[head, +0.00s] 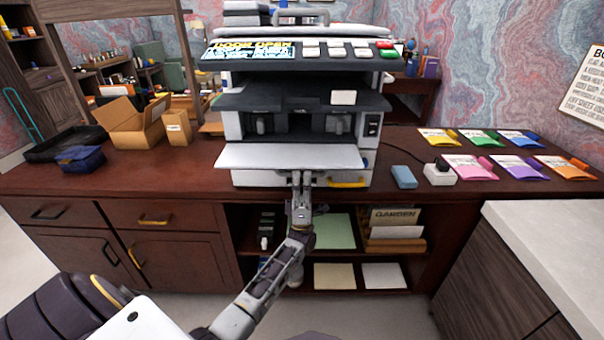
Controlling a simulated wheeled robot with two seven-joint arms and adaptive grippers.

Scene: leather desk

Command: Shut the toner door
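The printer (305,95) stands on the desk, and its display (252,50) reads "DOOR OPEN". The toner door (290,157) is a white panel folded down at the front, roughly level, leaving the dark toner bay (300,123) exposed. My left gripper (302,179) reaches up from below, at the middle of the door's front edge. Its fingertips are at or just under that edge; I cannot tell whether they touch it, nor how far apart the fingers are. My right gripper is not in view.
A yellow handle (347,182) is low on the printer's front, right of my gripper. A blue box (404,177), a white adapter (439,174) and several colored packets (470,168) lie to the right. An open cardboard box (132,125) stands left. Open shelves (335,230) lie below the desktop.

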